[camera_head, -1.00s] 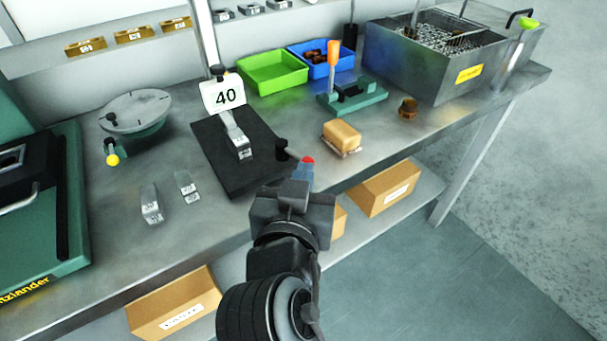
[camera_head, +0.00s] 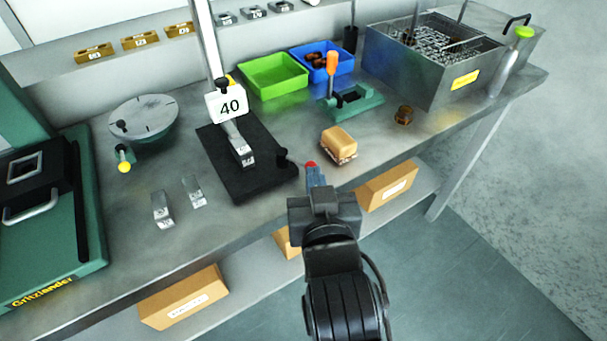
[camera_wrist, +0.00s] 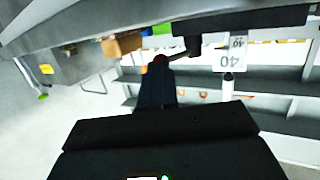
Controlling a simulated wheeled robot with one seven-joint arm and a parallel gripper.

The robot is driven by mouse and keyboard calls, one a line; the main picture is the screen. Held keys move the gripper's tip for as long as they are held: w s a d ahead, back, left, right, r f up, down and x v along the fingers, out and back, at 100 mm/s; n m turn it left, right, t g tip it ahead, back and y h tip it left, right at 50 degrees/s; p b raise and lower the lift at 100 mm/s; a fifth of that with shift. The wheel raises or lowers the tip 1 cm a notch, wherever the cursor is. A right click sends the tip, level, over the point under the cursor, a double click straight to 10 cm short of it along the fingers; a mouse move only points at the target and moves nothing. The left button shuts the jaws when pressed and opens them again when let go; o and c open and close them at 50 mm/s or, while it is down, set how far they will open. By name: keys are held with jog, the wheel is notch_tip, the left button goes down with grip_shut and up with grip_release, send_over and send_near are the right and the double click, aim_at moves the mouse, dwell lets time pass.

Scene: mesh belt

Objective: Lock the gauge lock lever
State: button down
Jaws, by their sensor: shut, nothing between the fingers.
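The gauge stands on a black base plate (camera_head: 245,182), with a white "40" sign (camera_head: 228,104) on it. The gauge lock lever is at the plate's right corner: a black pivot post (camera_head: 283,155) with a thin arm ending in a red tip (camera_head: 311,164). My gripper (camera_head: 315,177) is shut and empty, its fingertips right at the red tip.
A tan block (camera_head: 338,140) sits close to the right of the lever. A green fixture with an orange handle (camera_head: 331,62), a green bin (camera_head: 273,77) and a blue bin (camera_head: 340,69) stand behind. Metal blocks (camera_head: 162,210) lie left. The bench's front edge is below my gripper.

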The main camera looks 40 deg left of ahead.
jog(key=shift+w+d+r+p, duration=0.1)
jog(key=shift+w+d+p, duration=0.05)
jog(key=shift+w+p, duration=0.65)
jog(key=shift+w, duration=0.9)
jog(key=shift+w+a+b, duration=0.2)
jog(key=shift+w+b, duration=0.1)
jog(key=shift+w, duration=0.4)
jog(key=shift+w+a+b, duration=0.2)
jog(key=shift+w+b, duration=0.05)
jog(key=shift+w, duration=0.45)
jog(key=shift+w+a+n+g+y, duration=0.15)
jog(key=shift+w+n+g+y, duration=0.05)
jog(key=shift+n+g+y, duration=0.3)
